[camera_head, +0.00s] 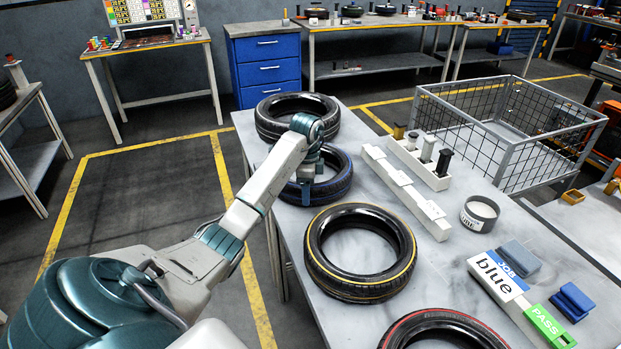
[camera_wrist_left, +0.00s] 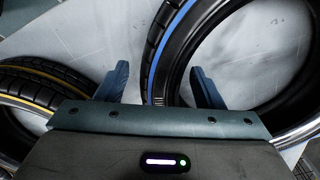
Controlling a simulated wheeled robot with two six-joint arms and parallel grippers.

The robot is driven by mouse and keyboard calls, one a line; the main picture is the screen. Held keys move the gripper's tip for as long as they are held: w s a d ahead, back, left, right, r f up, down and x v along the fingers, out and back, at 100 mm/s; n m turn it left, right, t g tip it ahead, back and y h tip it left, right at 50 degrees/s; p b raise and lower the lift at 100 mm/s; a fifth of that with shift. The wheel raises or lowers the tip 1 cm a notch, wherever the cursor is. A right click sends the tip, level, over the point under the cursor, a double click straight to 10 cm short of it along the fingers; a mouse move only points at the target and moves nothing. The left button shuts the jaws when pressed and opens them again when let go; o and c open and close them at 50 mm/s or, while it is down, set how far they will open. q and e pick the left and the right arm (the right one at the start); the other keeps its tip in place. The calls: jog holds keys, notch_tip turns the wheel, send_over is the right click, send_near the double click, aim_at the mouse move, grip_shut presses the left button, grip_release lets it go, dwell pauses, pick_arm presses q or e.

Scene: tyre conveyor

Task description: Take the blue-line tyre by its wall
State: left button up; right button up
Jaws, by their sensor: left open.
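The blue-line tyre (camera_head: 338,185) lies flat on the table, between a rear tyre and the yellow-line tyre (camera_head: 318,267). My left arm covers part of it in the head view. My left gripper (camera_head: 306,200) points down at its near left part. In the left wrist view the open jaws (camera_wrist_left: 160,85) stand apart, one each side of the tyre wall with its blue line (camera_wrist_left: 157,62). The left finger is outside the tyre, the right finger over its inner side. Whether either finger touches the rubber cannot be told. My right gripper is not in view.
A red-line tyre (camera_head: 393,334) lies at the table's front edge and a black tyre (camera_head: 270,127) at the back. A white bar (camera_head: 405,190) lies right of the tyres. A wire basket (camera_head: 507,165) stands behind.

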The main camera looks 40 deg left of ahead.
pick_arm(q)
jog(key=shift+f, duration=0.25)
jog(key=shift+r, duration=0.1)
jog(key=c, duration=1.1)
jog(key=shift+r, duration=0.1)
grip_shut()
